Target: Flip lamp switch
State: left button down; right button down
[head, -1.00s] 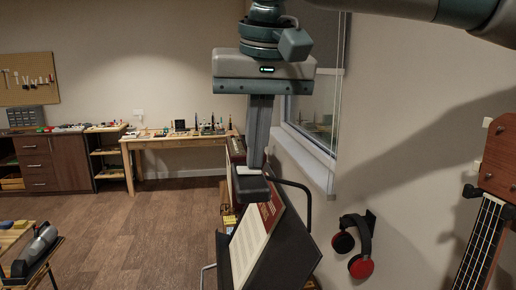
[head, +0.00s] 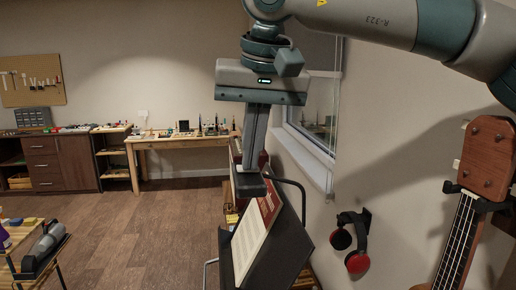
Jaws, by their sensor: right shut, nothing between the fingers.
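My right gripper (head: 251,186) hangs down from its arm at the top middle, fingers together with nothing between them. Its fingertips are in front of or just above the black music stand (head: 282,240) with an open booklet (head: 252,236); I cannot tell whether they touch. I cannot make out a lamp or its switch for certain in this view. My left gripper is not in view.
A guitar (head: 488,158) hangs on the right wall, near red and black headphones (head: 357,262). A window (head: 312,130) is behind my right arm. A wooden workbench (head: 180,139) and brown drawers (head: 42,163) line the back wall. The middle floor is clear.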

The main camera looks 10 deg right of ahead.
jog(key=shift+w+a, duration=0.15)
jog(key=shift+a, duration=0.2)
jog(key=shift+w, duration=0.1)
jog(key=shift+r, duration=0.85)
jog(key=b+v, duration=0.2)
jog(key=v, duration=1.4)
jog(key=shift+s+f, duration=0.15)
jog(key=shift+s, duration=0.25)
jog(key=shift+d, duration=0.1)
